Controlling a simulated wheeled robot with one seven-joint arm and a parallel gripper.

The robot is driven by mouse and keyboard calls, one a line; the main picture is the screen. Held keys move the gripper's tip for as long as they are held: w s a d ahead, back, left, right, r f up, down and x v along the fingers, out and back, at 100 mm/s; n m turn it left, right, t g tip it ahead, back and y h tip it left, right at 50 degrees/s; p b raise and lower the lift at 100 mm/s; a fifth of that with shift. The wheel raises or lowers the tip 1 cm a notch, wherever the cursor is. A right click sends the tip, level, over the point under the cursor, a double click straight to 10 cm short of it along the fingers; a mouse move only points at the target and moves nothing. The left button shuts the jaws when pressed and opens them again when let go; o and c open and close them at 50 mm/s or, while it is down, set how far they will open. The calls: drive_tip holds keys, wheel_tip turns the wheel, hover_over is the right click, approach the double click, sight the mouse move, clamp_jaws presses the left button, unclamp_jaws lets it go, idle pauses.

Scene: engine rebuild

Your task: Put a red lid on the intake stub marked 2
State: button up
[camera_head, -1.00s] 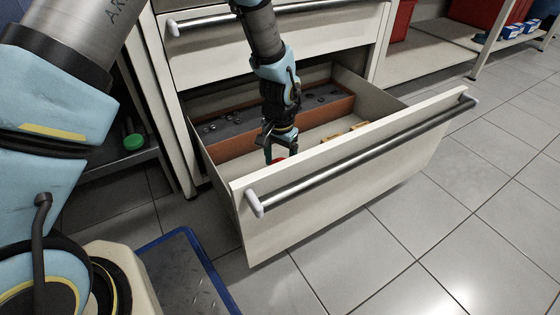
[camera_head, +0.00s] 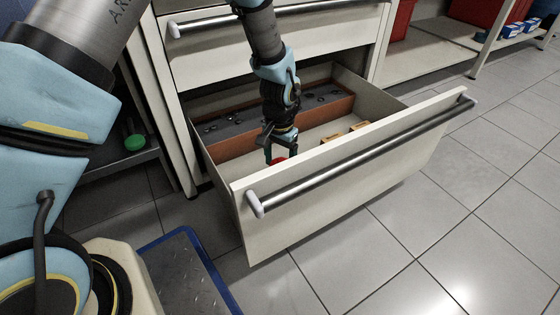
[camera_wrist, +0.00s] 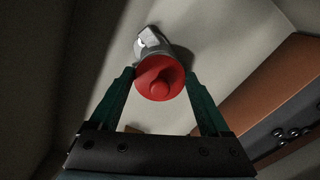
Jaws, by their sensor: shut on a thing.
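My gripper (camera_head: 272,152) reaches down into the open drawer (camera_head: 356,165), behind its front panel. In the wrist view its two fingers (camera_wrist: 158,82) are shut on a red lid (camera_wrist: 160,80), a round disc with a raised knob in the middle. The lid also shows as a small red patch in the head view (camera_head: 278,160). Just beyond the lid is a grey rounded piece with a white patch (camera_wrist: 152,42); I cannot tell whether it touches the lid. No intake stub marked 2 can be made out.
A brown tray (camera_head: 240,143) with dark inserts and small round parts lies at the drawer's back. Small orange-tan blocks (camera_head: 357,127) lie to the right. The drawer's metal handle (camera_head: 370,155) runs along the front. A green round item (camera_head: 134,142) sits on a shelf at left.

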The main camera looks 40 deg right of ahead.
drive_tip(key=shift+f, duration=0.2)
idle(0.4)
drive_tip(key=o, duration=1.1)
drive_tip(key=shift+o, duration=0.2)
drive_tip(key=shift+p, duration=0.3)
drive_tip(key=shift+r+p, duration=3.5)
drive_tip(key=shift+r, duration=0.3)
